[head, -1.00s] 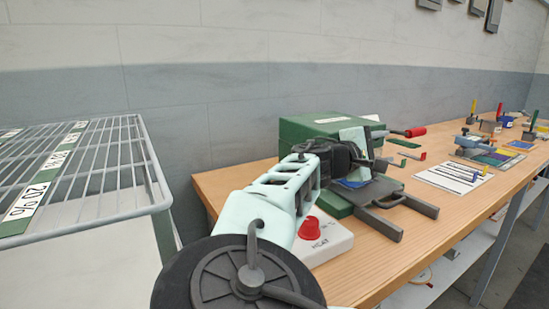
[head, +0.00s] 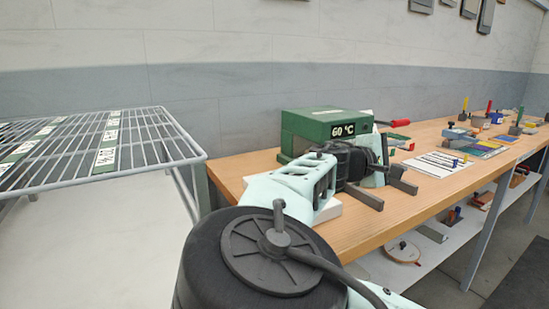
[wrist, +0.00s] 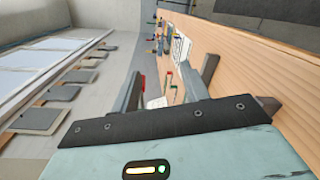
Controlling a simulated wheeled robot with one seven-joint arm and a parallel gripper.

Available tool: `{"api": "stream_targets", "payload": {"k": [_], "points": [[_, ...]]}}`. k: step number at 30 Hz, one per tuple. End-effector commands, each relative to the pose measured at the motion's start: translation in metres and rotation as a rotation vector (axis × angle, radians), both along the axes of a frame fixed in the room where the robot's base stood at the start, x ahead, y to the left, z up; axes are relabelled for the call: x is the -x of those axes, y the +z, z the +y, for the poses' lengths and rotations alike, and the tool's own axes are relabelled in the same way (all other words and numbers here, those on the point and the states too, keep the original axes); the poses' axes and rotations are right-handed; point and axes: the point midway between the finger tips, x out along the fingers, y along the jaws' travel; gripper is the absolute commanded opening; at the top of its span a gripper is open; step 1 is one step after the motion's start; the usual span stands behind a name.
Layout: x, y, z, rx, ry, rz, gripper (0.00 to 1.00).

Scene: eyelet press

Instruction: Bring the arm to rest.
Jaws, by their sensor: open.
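My gripper shows in the wrist view (wrist: 165,88), its two grey fingers apart. I see nothing held between them. In the head view my dark wrist and pale arm cover the front of the green eyelet press (head: 315,128) on the wooden bench. The press's display reads 60 °C. I cannot tell whether the arm touches the press.
A wire rack (head: 150,133) with percentage labels stands at the left. The wooden bench (head: 390,215) runs to the right, with a red handle (head: 400,123), a white striped sheet (head: 437,164) and coloured tools farther along. A lower shelf (head: 440,240) holds several items.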

Motion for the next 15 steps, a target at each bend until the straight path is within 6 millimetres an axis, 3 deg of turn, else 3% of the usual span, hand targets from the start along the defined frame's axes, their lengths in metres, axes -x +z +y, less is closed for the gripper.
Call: {"api": "stream_targets", "payload": {"k": [8, 15], "points": [[0.01, -0.042, -0.051, -0.138, -0.09, 0.054, 0.45], [0.043, -0.109, -0.112, -0.381, -0.234, 0.126, 0.45]]}}
